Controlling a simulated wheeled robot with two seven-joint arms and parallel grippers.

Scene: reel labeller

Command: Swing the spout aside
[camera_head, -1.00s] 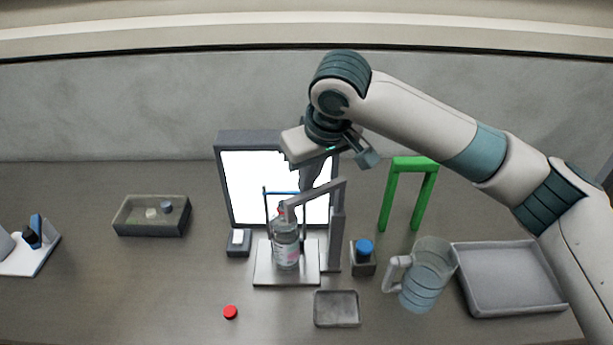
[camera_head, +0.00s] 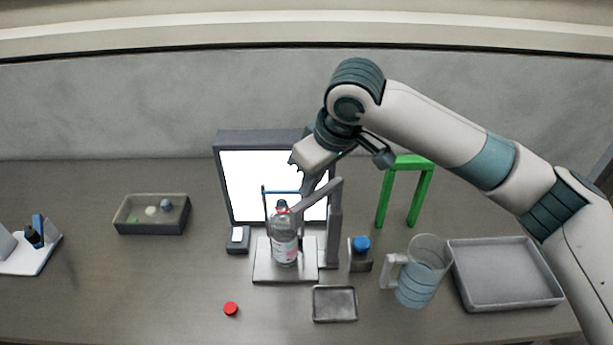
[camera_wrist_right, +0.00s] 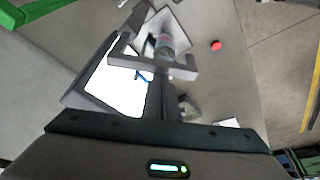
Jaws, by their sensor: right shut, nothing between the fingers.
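The spout (camera_head: 322,194) is a grey arm on an upright post (camera_head: 334,235), to the right of a clear bottle (camera_head: 285,245) with a pinkish label. The spout's free end is close to the right of the bottle's neck. The bottle stands upright on a pale plate (camera_head: 262,272). My right gripper (camera_head: 307,187) is shut and empty, pointing down just behind the spout; I cannot tell whether they touch. In the right wrist view, the dark fingers (camera_wrist_right: 154,100) reach towards the grey spout (camera_wrist_right: 155,65), with the bottle (camera_wrist_right: 165,42) beyond. My left gripper is not in view.
A bright framed panel (camera_head: 240,180) stands behind. A blue-topped block (camera_head: 361,252), a jug (camera_head: 420,275), a green frame (camera_head: 422,195) and a grey tray (camera_head: 505,280) are on the right. A red cap (camera_head: 230,309) and a small tray (camera_head: 335,305) lie in front.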

